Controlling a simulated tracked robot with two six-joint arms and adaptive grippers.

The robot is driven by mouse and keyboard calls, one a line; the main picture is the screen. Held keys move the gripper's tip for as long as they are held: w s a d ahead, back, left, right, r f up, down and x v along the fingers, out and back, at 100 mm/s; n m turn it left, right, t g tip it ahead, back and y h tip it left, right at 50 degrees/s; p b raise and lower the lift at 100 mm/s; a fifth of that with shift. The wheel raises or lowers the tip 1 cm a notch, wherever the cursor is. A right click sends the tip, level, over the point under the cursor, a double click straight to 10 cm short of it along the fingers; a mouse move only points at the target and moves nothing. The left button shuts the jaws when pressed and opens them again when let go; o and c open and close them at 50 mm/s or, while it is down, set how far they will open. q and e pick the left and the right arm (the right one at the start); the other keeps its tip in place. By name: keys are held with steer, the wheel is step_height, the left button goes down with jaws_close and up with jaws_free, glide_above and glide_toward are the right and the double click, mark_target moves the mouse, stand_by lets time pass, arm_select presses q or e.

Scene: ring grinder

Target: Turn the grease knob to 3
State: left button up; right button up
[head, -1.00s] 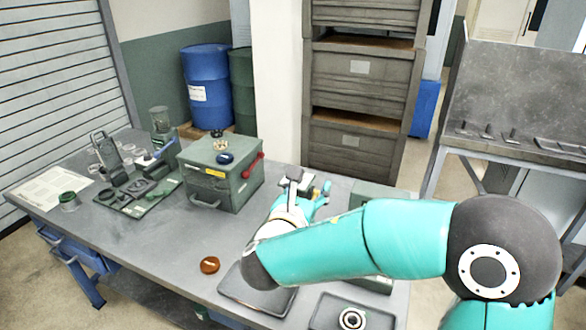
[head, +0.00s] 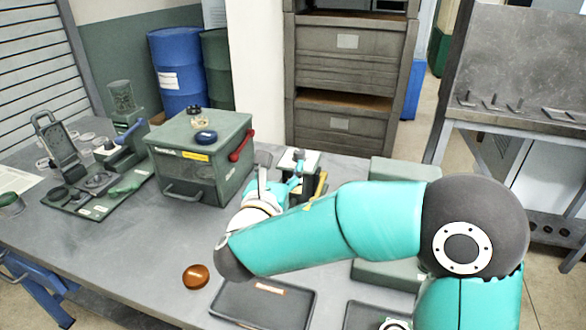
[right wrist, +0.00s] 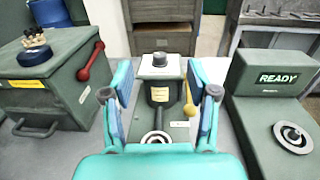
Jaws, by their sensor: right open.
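A small grey-green unit (right wrist: 160,93) stands straight ahead in the right wrist view. It has a dark round knob (right wrist: 160,59) on top, a yellow label and a yellow ball on its right side. No number is readable on it, and I cannot tell if this is the grease knob. My right gripper (right wrist: 160,80) is open, its fingers apart on either side of the unit in that view, with nothing between them that I can see held. In the head view my right gripper (head: 281,182) is partly hidden by my arm. My left gripper is not in view.
A green box (head: 200,165) with a red lever and a blue-black knob (head: 206,138) stands left of my gripper. A unit reading READY (right wrist: 278,78) stands right. An amber disc (head: 196,277) and a dark tray (head: 222,300) lie in front. Bare table lies front left.

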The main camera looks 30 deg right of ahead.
mark_target(298, 156)
steer(key=f+b, duration=0.4)
steer(key=f, duration=0.1)
steer(key=f+b, duration=0.1)
steer(key=f, duration=0.1)
steer(key=shift+w+d+f+b, duration=0.15)
steer(key=shift+w+f+b, duration=0.2)
steer(key=shift+b, duration=0.05)
steer(key=shift+w+d, duration=0.15)
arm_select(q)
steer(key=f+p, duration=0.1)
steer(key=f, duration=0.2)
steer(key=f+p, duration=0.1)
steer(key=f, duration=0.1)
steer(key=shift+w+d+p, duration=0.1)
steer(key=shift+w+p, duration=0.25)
arm_select(e)
steer(key=x, duration=1.6)
steer(key=shift+c, duration=0.4)
jaws_close()
steer(key=shift+d, duration=0.15)
steer(key=shift+w, duration=0.1)
